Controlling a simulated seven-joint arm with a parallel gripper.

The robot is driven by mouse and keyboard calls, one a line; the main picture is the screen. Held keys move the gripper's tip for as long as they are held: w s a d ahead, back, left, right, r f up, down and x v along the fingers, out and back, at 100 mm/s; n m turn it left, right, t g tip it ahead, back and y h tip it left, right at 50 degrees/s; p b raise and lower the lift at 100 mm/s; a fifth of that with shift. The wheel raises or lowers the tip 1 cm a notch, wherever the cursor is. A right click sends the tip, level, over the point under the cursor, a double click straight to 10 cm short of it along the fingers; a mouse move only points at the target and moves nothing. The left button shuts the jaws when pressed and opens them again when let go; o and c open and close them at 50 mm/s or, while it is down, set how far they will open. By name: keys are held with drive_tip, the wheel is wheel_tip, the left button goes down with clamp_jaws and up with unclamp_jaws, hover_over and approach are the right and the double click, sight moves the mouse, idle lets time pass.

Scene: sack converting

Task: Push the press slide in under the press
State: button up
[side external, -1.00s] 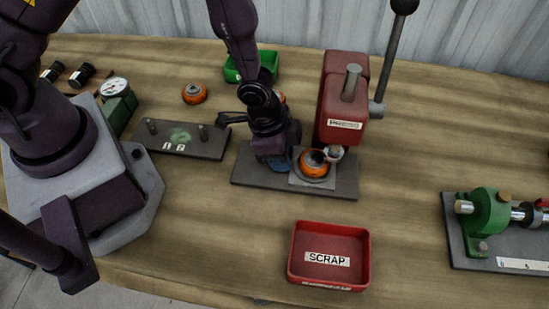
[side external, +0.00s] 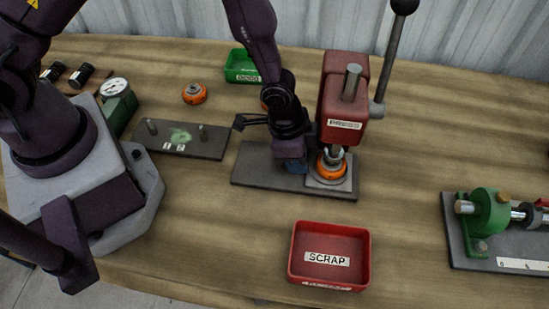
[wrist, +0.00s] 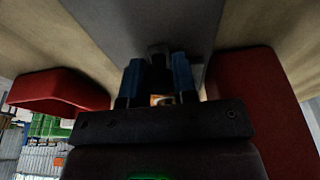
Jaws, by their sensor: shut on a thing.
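The press (side external: 344,97) is a red block with a long lever, standing on a dark grey base plate (side external: 262,177). The press slide (side external: 328,184) is a light grey plate carrying an orange ring-shaped part (side external: 330,168). In the side view it sits at the plate's right part, with the orange part directly below the press ram. My gripper (side external: 297,166) is low over the base plate, just left of the slide. Its blue fingers show in the wrist view (wrist: 159,80), shut on a small dark piece (wrist: 158,50), likely the slide's handle. The handle is hidden in the side view.
A red scrap tray (side external: 329,257) stands in front of the press. A green tray (side external: 242,66) and an orange part (side external: 194,93) are behind. A pegged plate (side external: 180,139) lies left, a green fixture (side external: 488,222) right. The table between is clear.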

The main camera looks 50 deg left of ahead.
drive_tip(key=o, duration=0.7)
drive_tip(key=shift+w+d+r, duration=0.1)
drive_tip(key=shift+w+d, duration=0.15)
drive_tip(key=shift+d, duration=0.15)
drive_tip(key=shift+o, duration=0.2)
drive_tip(key=shift+r, duration=0.1)
drive_tip(key=shift+v, duration=2.8)
drive_tip(key=shift+a+r, duration=0.1)
drive_tip(key=shift+a, duration=0.1)
drive_tip(key=shift+s, duration=0.15)
